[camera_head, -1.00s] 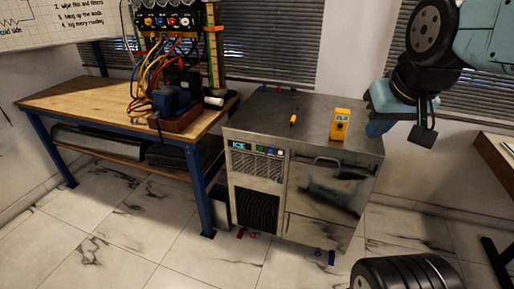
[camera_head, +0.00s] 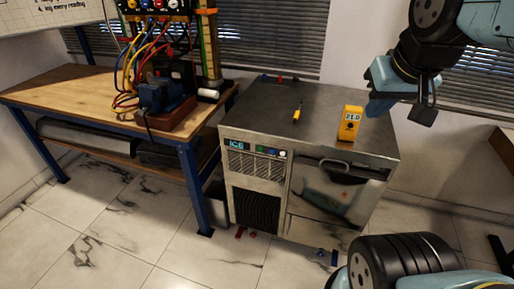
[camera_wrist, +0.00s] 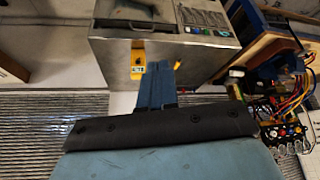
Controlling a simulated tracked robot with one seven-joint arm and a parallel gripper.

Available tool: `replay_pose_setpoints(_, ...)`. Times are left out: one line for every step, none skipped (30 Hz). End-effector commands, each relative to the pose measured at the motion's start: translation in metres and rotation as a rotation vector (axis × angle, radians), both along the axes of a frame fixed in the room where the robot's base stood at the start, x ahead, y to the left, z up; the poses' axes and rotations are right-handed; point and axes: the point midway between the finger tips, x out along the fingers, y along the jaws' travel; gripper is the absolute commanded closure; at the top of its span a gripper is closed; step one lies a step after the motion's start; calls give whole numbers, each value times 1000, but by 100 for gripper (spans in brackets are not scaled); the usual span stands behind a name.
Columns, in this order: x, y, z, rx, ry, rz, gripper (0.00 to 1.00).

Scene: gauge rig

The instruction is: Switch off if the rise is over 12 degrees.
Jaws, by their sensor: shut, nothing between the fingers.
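The machine's front panel (camera_head: 257,149) has a lit ICE display and a row of small coloured buttons, too small to read. My gripper (camera_head: 375,108) hangs above and right of the meter, shut and empty. The wrist view shows my blue fingers (camera_wrist: 157,85) together, with the meter (camera_wrist: 138,63) beside them, apart, and the machine's panel (camera_wrist: 203,17) beyond.
A wooden bench (camera_head: 60,88) on the left carries a rig (camera_head: 160,95) with coloured cables. A yellow and black pen-like tool (camera_head: 297,115) lies on the machine top. Small red and blue pieces lie on the floor by the machine. Tiled floor is open in front.

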Motion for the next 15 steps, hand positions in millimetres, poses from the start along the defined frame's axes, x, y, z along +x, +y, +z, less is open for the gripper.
replay_pose_setpoints(2,1,0,3,-1,1,100)
replay_pose_setpoints(3,2,0,6,-2,3,100)
replay_pose_setpoints(7,5,-1,13,-5,7,100)
replay_pose_setpoints(12,7,-1,20,-9,11,100)
replay_pose_setpoints(17,10,-2,30,-12,15,100)
replay_pose_setpoints(26,14,-4,44,-21,21,100)
replay_pose_setpoints(33,19,-5,58,-27,27,100)
replay_pose_setpoints(41,24,-7,72,-35,32,100)
replay_pose_setpoints(54,32,-9,95,-46,37,100)
replay_pose_setpoints(63,38,-11,112,-55,41,100)
replay_pose_setpoints(73,45,-14,130,-64,43,100)
replay_pose_setpoints(85,54,-17,154,-75,45,100)
replay_pose_setpoints(94,61,-20,170,-84,45,100)
replay_pose_setpoints(103,68,-23,187,-93,45,100)
replay_pose_setpoints(115,76,-27,209,-105,43,100)
